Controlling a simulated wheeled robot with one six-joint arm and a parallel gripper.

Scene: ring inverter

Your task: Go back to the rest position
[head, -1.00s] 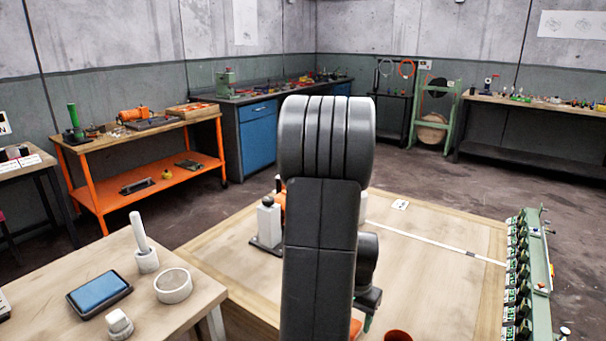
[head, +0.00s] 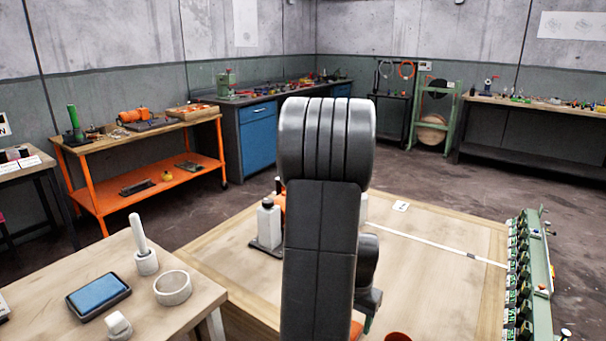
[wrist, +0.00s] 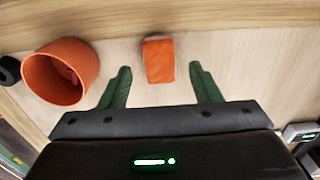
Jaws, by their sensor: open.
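My gripper (wrist: 160,86) shows in the wrist view with its two green fingers apart and nothing between them at the tips. An orange block-like thing (wrist: 159,60) lies on the wooden table top (wrist: 115,55) just ahead of the fingers, in line with the gap. An orange round cup (wrist: 62,72) stands to the left of the fingers, with something reddish inside. In the head view my own arm hides the middle of the table, and the gripper's fingers cannot be made out there.
A white bottle (head: 267,222) stands on a dark base on the table. A green rack (head: 538,270) runs along the table's right edge. The right table middle is mostly clear.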

